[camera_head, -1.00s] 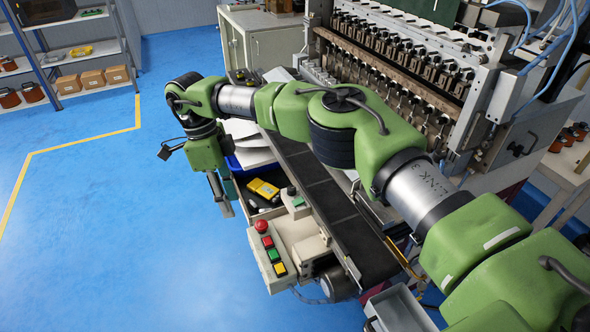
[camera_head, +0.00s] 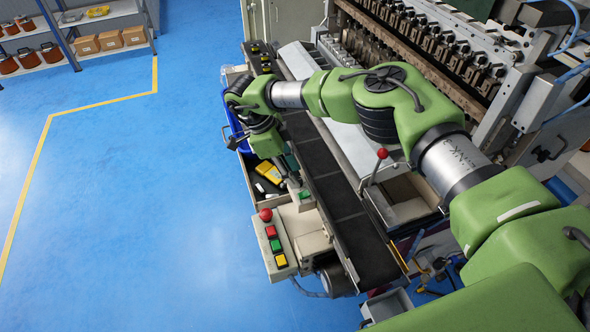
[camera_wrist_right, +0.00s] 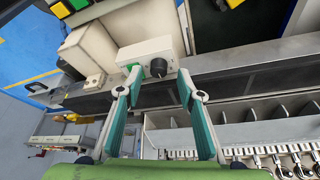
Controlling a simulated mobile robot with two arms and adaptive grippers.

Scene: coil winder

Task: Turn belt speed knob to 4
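The belt speed knob (camera_wrist_right: 158,67) is a small black round knob on a pale control box in the right wrist view. A green button (camera_wrist_right: 131,69) sits beside it on the same box. The knob's scale and pointer are too small to read. My right gripper (camera_wrist_right: 157,84) is open, with its two teal fingers spread either side of the knob in that view. Whether a finger touches the box, I cannot tell. In the head view the right gripper (camera_head: 290,171) is just above the control box (camera_head: 303,198), where my arm hides the knob. My left gripper is not in view.
The dark conveyor belt (camera_head: 338,200) runs alongside the box. A button panel (camera_head: 277,244) with a red mushroom button (camera_head: 265,214) stands in front. A drawer holding a yellow device (camera_head: 267,172) is behind, and a red-ball lever (camera_head: 382,153) rises to the right.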

